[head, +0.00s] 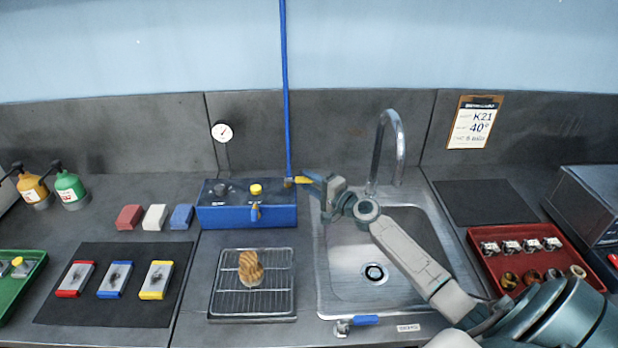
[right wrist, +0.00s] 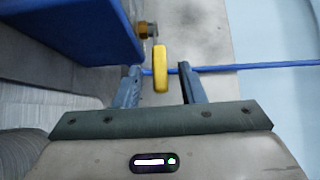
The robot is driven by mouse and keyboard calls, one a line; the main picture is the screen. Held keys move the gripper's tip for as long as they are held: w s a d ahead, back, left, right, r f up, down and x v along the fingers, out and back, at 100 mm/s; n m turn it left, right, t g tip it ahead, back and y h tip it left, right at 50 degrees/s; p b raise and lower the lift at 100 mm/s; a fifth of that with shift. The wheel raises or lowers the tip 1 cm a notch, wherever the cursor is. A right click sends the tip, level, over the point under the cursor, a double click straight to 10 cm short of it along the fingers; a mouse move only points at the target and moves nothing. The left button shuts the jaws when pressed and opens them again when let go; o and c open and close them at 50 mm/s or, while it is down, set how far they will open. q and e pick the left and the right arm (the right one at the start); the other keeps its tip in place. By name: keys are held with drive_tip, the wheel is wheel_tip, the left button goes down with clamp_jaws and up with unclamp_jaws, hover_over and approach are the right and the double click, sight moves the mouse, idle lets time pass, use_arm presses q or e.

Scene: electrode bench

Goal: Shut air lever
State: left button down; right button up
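The air lever (head: 302,180) is a short yellow handle beside the brass fitting at the right end of the blue box (head: 245,217), where the blue hose (head: 285,90) comes down. In the right wrist view the yellow lever (right wrist: 160,68) stands between my right gripper's two fingers (right wrist: 160,88), with a gap on each side. The brass fitting (right wrist: 147,30) is just beyond it. My right gripper (head: 316,184) is open at the lever in the head view. My left gripper is not in view.
The sink (head: 345,285) and its curved tap (head: 390,125) lie right of the box. A wire rack (head: 228,300) with a wooden piece (head: 250,268) stands in front. A red tray (head: 480,262) is at the right.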

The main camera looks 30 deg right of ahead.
drive_tip(key=shift+w+a, duration=0.1)
drive_tip(key=shift+w, duration=0.35)
clamp_jaws()
